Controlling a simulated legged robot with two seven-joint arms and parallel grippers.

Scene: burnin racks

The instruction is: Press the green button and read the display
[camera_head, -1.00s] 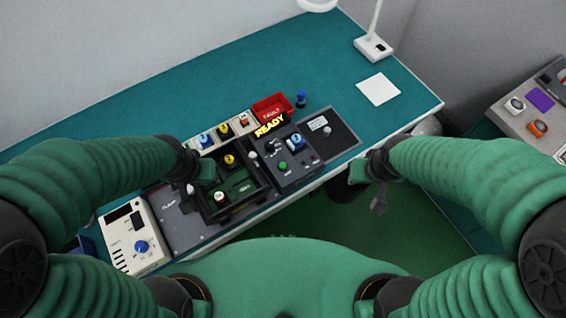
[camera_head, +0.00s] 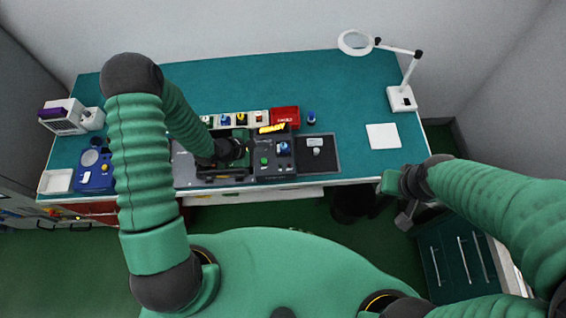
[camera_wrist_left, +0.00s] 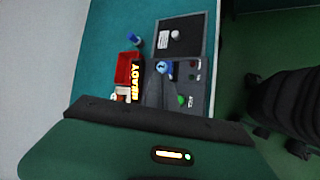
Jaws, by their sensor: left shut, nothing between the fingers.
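The green button (camera_head: 264,160) is on the dark control panel at the bench's front edge. It also shows in the left wrist view (camera_wrist_left: 182,100). The display (camera_head: 271,128) stands behind the panel with glowing yellow letters; the left wrist view shows it reading READY (camera_wrist_left: 135,80). My left gripper (camera_head: 241,147) is shut and empty, over the dark fixture just left of the button. No contact with the button is visible. My right gripper (camera_head: 390,183) hangs beyond the bench's front edge, far right of the panel; its fingers are unclear.
A blue knob (camera_head: 283,147) sits right of the green button, with a dark tray (camera_head: 325,165) beyond it. A red bin (camera_head: 285,115) and a row of switches stand behind. A white sheet (camera_head: 383,136) and lamp (camera_head: 402,98) are at right. The bench's back is clear.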

